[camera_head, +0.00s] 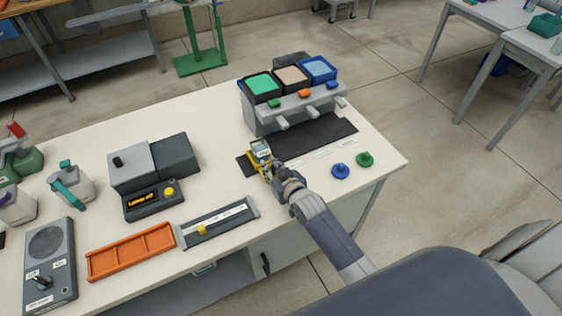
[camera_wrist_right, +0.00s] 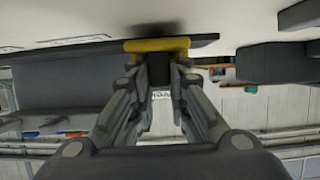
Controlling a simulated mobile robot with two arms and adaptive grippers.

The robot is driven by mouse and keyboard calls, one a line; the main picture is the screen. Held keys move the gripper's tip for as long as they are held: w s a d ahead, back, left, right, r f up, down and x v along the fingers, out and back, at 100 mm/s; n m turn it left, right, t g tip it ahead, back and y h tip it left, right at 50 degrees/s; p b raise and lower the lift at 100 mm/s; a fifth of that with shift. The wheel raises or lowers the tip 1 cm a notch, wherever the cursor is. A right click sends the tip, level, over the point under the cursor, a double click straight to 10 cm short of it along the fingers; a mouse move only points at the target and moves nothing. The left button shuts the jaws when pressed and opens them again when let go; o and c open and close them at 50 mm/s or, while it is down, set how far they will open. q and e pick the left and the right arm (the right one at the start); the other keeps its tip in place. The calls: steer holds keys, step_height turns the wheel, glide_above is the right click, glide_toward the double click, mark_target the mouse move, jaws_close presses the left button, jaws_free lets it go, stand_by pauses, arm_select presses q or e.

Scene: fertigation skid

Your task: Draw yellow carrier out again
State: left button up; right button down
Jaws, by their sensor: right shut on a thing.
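The yellow carrier (camera_head: 252,163) holds a small clear container with a white label (camera_head: 262,153). It is at the left end of the black strip (camera_head: 317,137) in front of the grey dispenser. My right gripper (camera_head: 271,169) is shut on the carrier from the front. In the right wrist view the yellow edge of the carrier (camera_wrist_right: 156,44) is between the fingertips, against the dark strip. The fingers hide part of the carrier in the head view. My left gripper is not in view.
The grey dispenser (camera_head: 262,122) has green, beige and blue bins on top. Blue (camera_head: 341,171) and green (camera_head: 365,159) knobs stand on the right. A grey machine (camera_head: 131,166), a slide gauge (camera_head: 219,221) and an orange tray (camera_head: 131,251) are on the left.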

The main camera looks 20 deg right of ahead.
steer(key=shift+a, duration=1.35)
steer(key=c, duration=1.5)
jaws_free()
steer(key=shift+a, duration=0.15)
steer(key=shift+s, duration=0.1)
steer(key=shift+s, duration=0.25)
steer(key=v, duration=1.1)
steer(key=shift+s+r, duration=0.2)
